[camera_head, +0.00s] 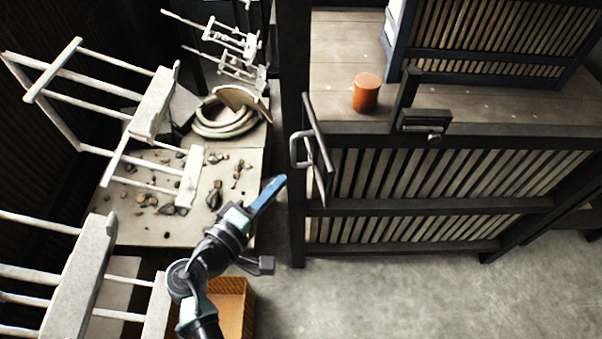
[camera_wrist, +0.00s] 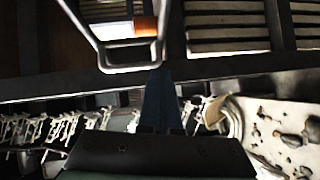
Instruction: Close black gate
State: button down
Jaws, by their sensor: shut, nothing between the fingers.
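The black gate (camera_head: 430,206) is a dark frame with pale slats, on the right in the head view. A grey loop handle (camera_head: 297,152) stands out at its left end, beside a dark slanted bar (camera_head: 318,140). How far the gate stands open I cannot tell. My gripper (camera_head: 280,181) is shut and empty, with blue fingers pointing up and right, a little below and left of the handle. In the wrist view the handle (camera_wrist: 130,69) looms large just beyond my fingertips (camera_wrist: 158,70); whether they touch is unclear.
An orange cylinder (camera_head: 366,92) stands on the wooden surface behind the gate, near a black latch block (camera_head: 425,121). A yellow crate (camera_head: 232,305) sits below my arm. Concrete floor at right is clear.

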jog(key=shift+w+d+f+p, duration=0.2)
jog(key=shift+w+d, duration=0.25)
jog(key=shift+d, duration=0.4)
jog(key=shift+w+d+f+p, duration=0.15)
jog(key=shift+w+d+p, duration=0.2)
jog(key=shift+d, duration=0.45)
jog(key=shift+w+d+f+p, duration=0.15)
jog(key=shift+w+d, duration=0.35)
jog(key=shift+d, duration=0.35)
jog(key=shift+d, duration=0.1)
